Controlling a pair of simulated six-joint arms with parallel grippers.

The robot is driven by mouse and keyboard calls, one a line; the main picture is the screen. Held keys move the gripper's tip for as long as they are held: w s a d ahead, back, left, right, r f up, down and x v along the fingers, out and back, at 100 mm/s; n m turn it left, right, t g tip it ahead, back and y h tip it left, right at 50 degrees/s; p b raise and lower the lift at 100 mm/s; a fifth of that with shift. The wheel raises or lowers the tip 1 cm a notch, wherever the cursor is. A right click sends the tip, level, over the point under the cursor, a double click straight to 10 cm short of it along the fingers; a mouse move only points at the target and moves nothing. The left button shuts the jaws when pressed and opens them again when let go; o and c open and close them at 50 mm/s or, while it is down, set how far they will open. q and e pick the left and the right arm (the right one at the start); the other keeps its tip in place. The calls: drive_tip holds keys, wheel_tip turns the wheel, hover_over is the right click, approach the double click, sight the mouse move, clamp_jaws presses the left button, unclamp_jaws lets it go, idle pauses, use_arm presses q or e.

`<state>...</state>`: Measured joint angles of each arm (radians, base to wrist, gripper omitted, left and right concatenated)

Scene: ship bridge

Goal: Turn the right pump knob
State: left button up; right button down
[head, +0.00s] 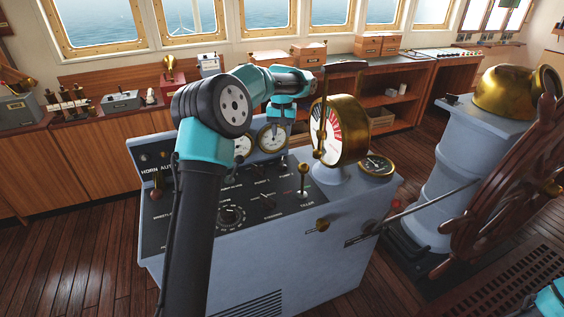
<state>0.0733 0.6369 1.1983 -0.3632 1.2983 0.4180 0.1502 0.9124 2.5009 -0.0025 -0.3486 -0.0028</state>
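The grey console (320,250) has a black sloped panel with small knobs, a dial and levers. Most lettering is too small to read, so I cannot tell for certain which control is the right pump knob. A small dark knob (268,202) shows right of the round dial (231,216). My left arm reaches across the console and hides part of the panel. My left gripper (284,112) is above the panel's back edge, in front of the small gauges; its fingertips are not clear. Only a teal piece of my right arm shows at the bottom right corner; its gripper is out of view.
A large brass-rimmed gauge (345,130) with a brass lever (320,120) stands right of my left gripper. A short ball-topped lever (303,178) rises from the panel. A smaller gauge (376,165) sits at right. The wooden wheel (515,185) and brass-topped pedestal (445,165) stand farther right.

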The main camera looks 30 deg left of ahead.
sight(282, 161)
use_arm(q)
wheel_tip(282, 161, down, 14)
drive_tip(key=shift+r, duration=0.25)
idle(0.3)
clamp_jaws()
